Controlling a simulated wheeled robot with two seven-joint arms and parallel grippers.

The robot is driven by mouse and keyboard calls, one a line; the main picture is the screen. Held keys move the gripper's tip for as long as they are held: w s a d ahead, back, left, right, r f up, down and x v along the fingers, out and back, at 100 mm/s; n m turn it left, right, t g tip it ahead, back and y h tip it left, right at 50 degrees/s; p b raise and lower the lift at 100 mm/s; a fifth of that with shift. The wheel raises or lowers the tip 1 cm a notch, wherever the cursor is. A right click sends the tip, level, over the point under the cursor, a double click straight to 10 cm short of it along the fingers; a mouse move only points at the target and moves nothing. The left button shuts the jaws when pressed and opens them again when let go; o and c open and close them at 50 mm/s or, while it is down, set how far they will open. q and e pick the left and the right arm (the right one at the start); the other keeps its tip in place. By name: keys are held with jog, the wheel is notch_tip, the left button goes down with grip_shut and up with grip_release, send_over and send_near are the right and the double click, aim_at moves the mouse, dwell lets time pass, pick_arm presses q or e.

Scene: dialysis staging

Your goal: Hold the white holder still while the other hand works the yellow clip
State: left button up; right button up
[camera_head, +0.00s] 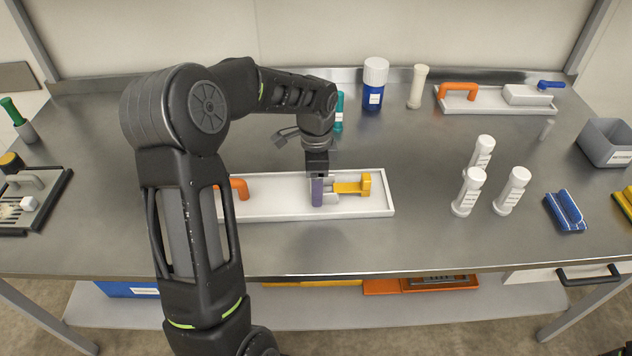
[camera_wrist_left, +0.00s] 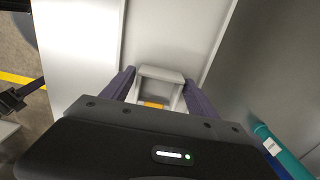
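The yellow clip (camera_head: 352,187) lies in the long white tray (camera_head: 285,211) on the steel table, at the right of the white holder (camera_head: 330,199). My left gripper (camera_head: 318,192) points down over the tray at the holder. In the left wrist view its two purple fingers (camera_wrist_left: 160,92) stand on either side of the white holder (camera_wrist_left: 160,74) and appear closed against it. A bit of the yellow clip (camera_wrist_left: 154,104) shows behind the holder's opening. The holder is partly hidden by the finger in the head view.
An orange handle (camera_head: 240,188) stands in the tray's left part, partly behind my arm. White-capped tubes (camera_head: 468,192) stand to the right. A blue bottle (camera_head: 374,84) and a teal bottle (camera_head: 339,112) stand behind. The table between tray and tubes is clear.

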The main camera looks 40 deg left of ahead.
pick_arm(q)
jog(key=c, duration=1.4)
jog(key=o, duration=1.8)
notch_tip(320, 180, up, 12)
